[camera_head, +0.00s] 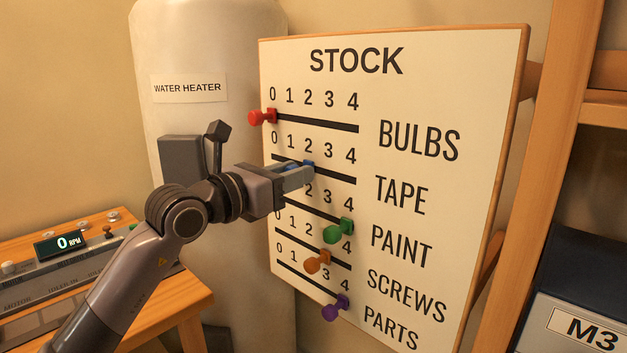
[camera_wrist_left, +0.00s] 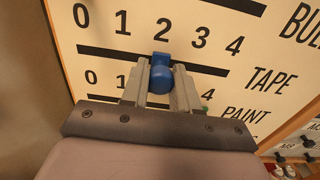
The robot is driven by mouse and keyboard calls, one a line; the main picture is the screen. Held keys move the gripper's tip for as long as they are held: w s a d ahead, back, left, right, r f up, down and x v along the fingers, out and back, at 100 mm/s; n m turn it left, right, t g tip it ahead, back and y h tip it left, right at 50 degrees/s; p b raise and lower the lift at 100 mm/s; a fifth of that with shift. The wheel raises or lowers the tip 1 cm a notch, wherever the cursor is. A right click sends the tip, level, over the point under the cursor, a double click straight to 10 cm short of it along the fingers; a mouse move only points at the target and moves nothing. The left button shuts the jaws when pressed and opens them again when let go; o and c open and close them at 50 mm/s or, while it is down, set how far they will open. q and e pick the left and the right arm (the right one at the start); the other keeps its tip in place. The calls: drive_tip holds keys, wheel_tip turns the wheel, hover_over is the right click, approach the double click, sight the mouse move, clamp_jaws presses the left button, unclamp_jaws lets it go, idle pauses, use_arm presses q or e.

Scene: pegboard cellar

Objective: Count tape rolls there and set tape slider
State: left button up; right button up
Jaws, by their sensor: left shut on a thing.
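The STOCK board (camera_head: 450,90) stands in front of me with several slider rows. The tape slider (camera_head: 308,163) is a blue knob on the TAPE row's black track (camera_head: 335,174), about under the 2. My left gripper (camera_head: 303,170) reaches the board from the left and is shut on this knob. In the left wrist view the blue knob (camera_wrist_left: 161,75) sits between the two fingers, below the 2. My right gripper is not in view. I see no tape rolls that I can make out.
The red BULBS knob (camera_head: 257,117) is at 0. Green (camera_head: 335,234), orange (camera_head: 314,264) and purple (camera_head: 331,311) knobs stick out below my left gripper. A water heater (camera_head: 205,50) stands behind, a bench with a panel (camera_head: 60,245) at left, wooden shelving (camera_head: 540,180) at right.

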use_arm(q)
drive_tip(key=shift+s+d+f, duration=0.1)
drive_tip(key=shift+s+d, duration=0.45)
drive_tip(key=shift+d, duration=0.2)
drive_tip(key=shift+s+d, duration=0.55)
drive_tip(key=shift+d, duration=0.15)
drive_tip(key=o, duration=1.6)
drive_tip(key=shift+c, duration=0.2)
drive_tip(key=shift+s+a, duration=0.2)
drive_tip(key=b, duration=0.2)
approach(327, 173)
drive_tip(key=v, duration=0.4)
drive_tip(key=shift+a, duration=0.1)
